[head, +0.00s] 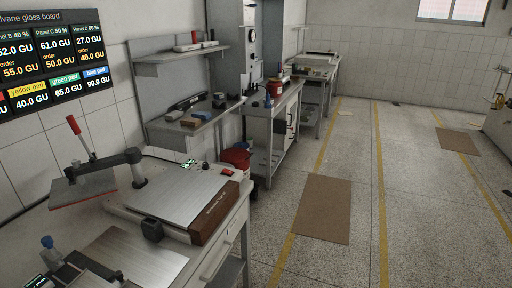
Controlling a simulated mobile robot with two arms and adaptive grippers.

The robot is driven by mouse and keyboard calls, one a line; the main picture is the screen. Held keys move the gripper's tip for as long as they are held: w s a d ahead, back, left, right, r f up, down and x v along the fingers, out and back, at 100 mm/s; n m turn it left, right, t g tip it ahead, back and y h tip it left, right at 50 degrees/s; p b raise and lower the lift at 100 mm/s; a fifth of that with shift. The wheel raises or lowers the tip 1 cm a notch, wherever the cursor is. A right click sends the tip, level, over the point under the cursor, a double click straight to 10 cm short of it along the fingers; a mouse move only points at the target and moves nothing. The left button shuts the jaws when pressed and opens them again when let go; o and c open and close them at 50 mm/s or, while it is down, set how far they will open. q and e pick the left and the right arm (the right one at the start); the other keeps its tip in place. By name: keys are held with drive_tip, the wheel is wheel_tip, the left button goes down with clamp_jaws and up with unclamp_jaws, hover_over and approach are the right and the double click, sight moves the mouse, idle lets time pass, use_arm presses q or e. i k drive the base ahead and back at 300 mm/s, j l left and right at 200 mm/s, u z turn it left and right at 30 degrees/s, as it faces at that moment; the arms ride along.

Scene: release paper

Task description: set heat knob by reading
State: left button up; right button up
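A dark gloss board (54,58) hangs on the left wall, cut off at the left edge. Its readings include Panel C at 61.0 GU, order 50.0 GU, and Panel D at 27.0 GU, order 40.0 GU. Lower tiles show yellow pad 40.0, green pad 65.0 and blue pad 90.0 GU. A small green lit display (188,163) stands behind the metal plate (180,195) on the near bench; its digits are too small to read. A press arm with a red handle (74,125) stands at the left. Neither gripper is in view.
A red bucket (236,157) stands behind the bench. Brown mats (322,208) and yellow lines mark the open floor at right.

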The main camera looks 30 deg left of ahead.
sight(206, 165)
drive_tip(key=i+l+u, duration=0.1)
drive_tip(key=i+u, duration=0.25)
drive_tip(key=i, duration=0.2)
drive_tip(key=i+l+u, duration=0.35)
drive_tip(key=i, duration=0.15)
drive_tip(key=j, duration=0.1)
